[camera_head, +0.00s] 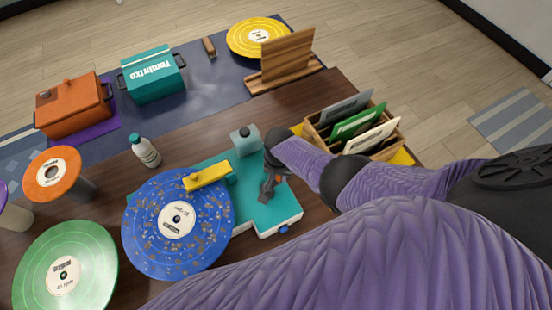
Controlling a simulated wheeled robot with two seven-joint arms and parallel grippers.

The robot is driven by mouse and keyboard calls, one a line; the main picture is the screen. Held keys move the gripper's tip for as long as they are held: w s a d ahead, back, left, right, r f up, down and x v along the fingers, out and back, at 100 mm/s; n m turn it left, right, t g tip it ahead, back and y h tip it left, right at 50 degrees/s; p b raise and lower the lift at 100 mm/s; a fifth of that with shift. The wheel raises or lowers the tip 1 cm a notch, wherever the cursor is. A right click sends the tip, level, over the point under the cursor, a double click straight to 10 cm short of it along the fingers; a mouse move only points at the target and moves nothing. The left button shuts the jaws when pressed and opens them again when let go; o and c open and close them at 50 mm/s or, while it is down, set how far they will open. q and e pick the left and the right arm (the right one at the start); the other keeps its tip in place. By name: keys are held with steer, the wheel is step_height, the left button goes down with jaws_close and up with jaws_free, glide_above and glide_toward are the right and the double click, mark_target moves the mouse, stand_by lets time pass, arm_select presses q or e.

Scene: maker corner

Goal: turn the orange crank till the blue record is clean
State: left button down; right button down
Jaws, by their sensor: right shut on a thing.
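The blue record (150,238) lies flat on the teal record cleaner (270,212); brownish specks are scattered over its surface around the white label (177,219). A yellow arm (206,176) of the cleaner reaches over the record's upper right edge. My right gripper (269,187) points down over the cleaner, right of the record, and is shut on the orange crank. The gripper hides most of the crank, so its angle cannot be told. My left gripper is out of view.
A white bottle (146,152) stands behind the record. A green record (65,270) and an orange record (52,174) are at left. A wooden record crate (388,153) is at right, beside my arm. Orange and teal boxes and a yellow record (238,40) are farther back.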

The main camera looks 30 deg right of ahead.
steer(key=m, duration=0.1)
steer(key=s+m+p, duration=0.1)
steer(key=m, duration=0.1)
steer(key=shift+r, duration=0.1)
steer(key=shift+s+a+m+p, duration=0.1)
steer(key=shift+s+m+p, duration=0.15)
steer(key=shift+m, duration=0.55)
steer(key=shift+s+a+m+p, duration=0.1)
steer(key=shift+s+m+p, duration=0.1)
steer(key=shift+m, duration=0.6)
steer(key=c, duration=0.5)
jaws_free()
steer(key=shift+s, duration=0.1)
step_height(320, 180, up, 10)
steer(key=p, duration=0.8)
steer(key=shift+p, duration=0.3)
